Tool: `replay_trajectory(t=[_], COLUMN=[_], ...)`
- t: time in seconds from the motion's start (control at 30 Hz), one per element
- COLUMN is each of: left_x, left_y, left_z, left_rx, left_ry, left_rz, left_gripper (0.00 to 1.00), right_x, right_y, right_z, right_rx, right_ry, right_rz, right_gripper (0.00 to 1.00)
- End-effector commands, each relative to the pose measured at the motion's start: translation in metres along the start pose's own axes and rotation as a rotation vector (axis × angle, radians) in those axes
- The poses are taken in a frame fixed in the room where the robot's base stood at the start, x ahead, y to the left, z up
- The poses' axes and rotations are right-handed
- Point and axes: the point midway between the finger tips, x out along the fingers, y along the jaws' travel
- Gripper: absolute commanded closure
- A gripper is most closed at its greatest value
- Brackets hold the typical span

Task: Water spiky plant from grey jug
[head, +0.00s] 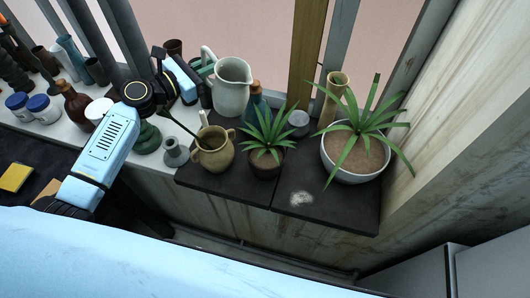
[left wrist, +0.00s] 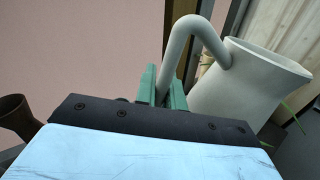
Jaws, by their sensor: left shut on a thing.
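The pale grey jug (head: 232,94) is upright at the back of the dark ledge, behind the small plant; whether its base touches the ledge I cannot tell. My left gripper (head: 206,70) is shut on its looped handle, which rises between the green fingers (left wrist: 163,88) in the left wrist view, with the jug body (left wrist: 240,85) to the right. A small spiky green plant (head: 266,130) grows in a brown pot (head: 265,163), in front of the jug. A larger spiky plant (head: 365,122) grows in a white bowl (head: 352,172) further right. My right gripper is not in view.
A tan two-handled pot (head: 214,152) stands left of the small plant. A blue bottle (head: 255,105), a grey lidded pot (head: 299,122) and a tall tan vase (head: 333,98) stand close around. Window posts rise behind.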

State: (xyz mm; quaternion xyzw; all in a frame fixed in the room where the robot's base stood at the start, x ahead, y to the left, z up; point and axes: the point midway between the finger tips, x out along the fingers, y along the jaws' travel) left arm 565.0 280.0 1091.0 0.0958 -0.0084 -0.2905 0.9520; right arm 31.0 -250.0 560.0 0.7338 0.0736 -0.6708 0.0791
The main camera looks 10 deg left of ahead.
Motion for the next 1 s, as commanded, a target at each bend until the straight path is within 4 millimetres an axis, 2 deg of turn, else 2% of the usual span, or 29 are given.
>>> replay_trajectory(t=[0.03, 0.2, 0.47, 0.67, 0.8, 1.0], left_x=[0.001, 0.003, 0.007, 0.011, 0.012, 0.013], left_y=[-0.005, -0.016, -0.034, -0.054, -0.059, -0.068], left_z=[-0.008, -0.019, -0.021, -0.041, -0.029, -0.025], left_rx=[0.028, 0.137, 0.303, 0.429, 0.521, 0.645], left_ry=[0.005, 0.025, 0.056, 0.082, 0.098, 0.124], left_rz=[-0.003, -0.001, 0.001, 0.002, 0.004, 0.003], left_gripper=[1.0, 1.0, 1.0, 1.0, 1.0, 1.0], right_x=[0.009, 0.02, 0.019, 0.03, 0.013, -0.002], right_y=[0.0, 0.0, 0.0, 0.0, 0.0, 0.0], right_z=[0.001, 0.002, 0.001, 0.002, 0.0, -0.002], right_rx=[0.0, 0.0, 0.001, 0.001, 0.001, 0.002], right_ry=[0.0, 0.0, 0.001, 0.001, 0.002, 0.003], right_rz=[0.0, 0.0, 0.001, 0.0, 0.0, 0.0], right_gripper=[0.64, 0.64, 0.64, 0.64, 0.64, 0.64])
